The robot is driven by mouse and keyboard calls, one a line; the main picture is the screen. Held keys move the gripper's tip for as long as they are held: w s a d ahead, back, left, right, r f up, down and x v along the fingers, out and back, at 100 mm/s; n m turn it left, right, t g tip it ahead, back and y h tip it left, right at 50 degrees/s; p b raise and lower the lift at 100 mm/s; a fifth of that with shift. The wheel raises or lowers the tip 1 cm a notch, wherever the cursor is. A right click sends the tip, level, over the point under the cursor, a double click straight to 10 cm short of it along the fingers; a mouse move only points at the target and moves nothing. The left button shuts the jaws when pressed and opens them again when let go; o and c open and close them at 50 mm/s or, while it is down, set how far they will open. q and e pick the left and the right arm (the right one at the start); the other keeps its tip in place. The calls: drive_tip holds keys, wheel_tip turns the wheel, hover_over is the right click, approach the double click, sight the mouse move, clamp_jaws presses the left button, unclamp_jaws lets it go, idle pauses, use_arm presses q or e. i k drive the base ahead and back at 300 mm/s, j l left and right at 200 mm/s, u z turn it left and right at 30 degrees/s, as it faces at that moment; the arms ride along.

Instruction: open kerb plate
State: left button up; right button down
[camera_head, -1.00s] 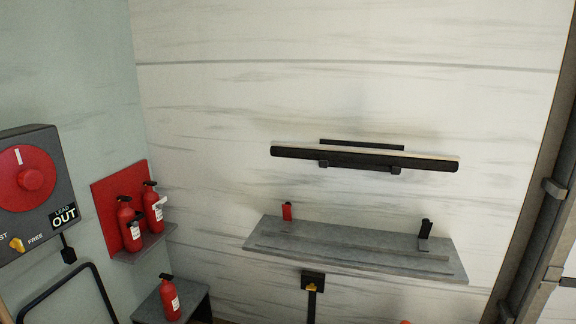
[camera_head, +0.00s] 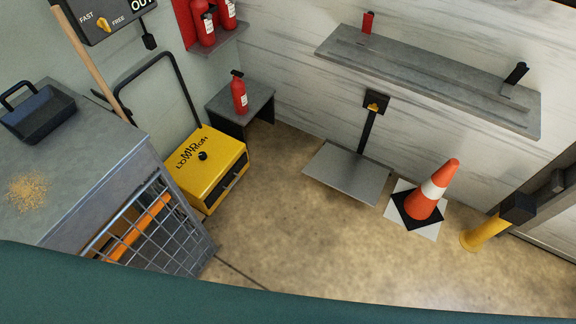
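A flat grey metal plate (camera_head: 347,173) lies low at the foot of the white wall, near the middle right of the head view. It may be the kerb plate, but I see no label on it. A black upright strip (camera_head: 367,132) runs from the plate up to a small dark box with a yellow knob (camera_head: 374,106) on the wall. I cannot tell whether the plate rests on the floor or sits slightly above it. Neither of my grippers is in view.
An orange cone (camera_head: 432,190) stands right of the plate, and a yellow post (camera_head: 484,233) farther right. A grey shelf (camera_head: 430,80) juts out above. A yellow machine (camera_head: 208,166) and a grey bench (camera_head: 80,190) stand left. The middle floor is clear.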

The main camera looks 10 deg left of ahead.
sight(356, 178)
drive_tip(key=i+l+u, duration=0.1)
drive_tip(key=u, duration=0.25)
drive_tip(key=i+l+u, duration=0.2)
drive_tip(key=u, duration=0.2)
drive_tip(key=i+l+u, duration=0.1)
drive_tip(key=u, duration=0.25)
